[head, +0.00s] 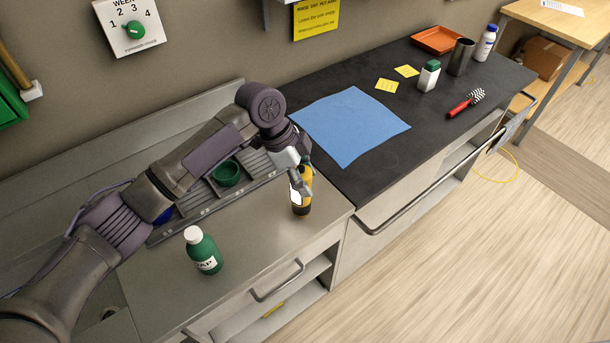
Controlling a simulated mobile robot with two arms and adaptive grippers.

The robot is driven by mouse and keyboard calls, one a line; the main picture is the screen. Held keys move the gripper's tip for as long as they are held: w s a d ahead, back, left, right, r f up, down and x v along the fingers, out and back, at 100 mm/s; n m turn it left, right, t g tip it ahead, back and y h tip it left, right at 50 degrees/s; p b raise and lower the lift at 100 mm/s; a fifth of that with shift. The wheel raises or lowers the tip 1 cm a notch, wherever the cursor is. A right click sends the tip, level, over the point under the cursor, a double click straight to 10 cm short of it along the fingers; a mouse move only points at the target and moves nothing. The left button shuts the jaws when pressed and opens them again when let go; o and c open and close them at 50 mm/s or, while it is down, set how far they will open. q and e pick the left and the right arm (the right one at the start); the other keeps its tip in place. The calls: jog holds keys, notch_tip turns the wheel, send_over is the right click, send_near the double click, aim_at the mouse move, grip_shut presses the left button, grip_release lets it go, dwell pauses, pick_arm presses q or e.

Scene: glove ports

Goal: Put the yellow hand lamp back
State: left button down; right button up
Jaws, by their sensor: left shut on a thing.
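The yellow hand lamp (304,199) stands upright near the right end of the steel counter (258,232). It is yellow with a dark base and a pale face on its left side. My left gripper (301,187) comes down from above and is shut on the lamp. The fingers cover part of the lamp's upper body. I cannot tell whether the lamp's base touches the counter. My right gripper is not in the head view.
A green soap bottle (203,251) stands left of the lamp. A green cup (227,174) sits on the grey drain rack (203,203) behind. A blue cloth (350,126) lies on the dark worktop (392,158). A red-handled brush (464,104) lies farther right.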

pick_arm(q)
jog(key=shift+c, duration=2.4)
grip_release()
jog(key=shift+f, duration=0.15)
jog(key=shift+r, duration=0.3)
jog(key=shift+w+a+r, duration=0.1)
jog(key=shift+a+r, duration=0.05)
jog(key=shift+r, duration=0.1)
jog(key=b+v, duration=0.3)
jog(key=v, duration=0.8)
jog(key=shift+r, duration=0.2)
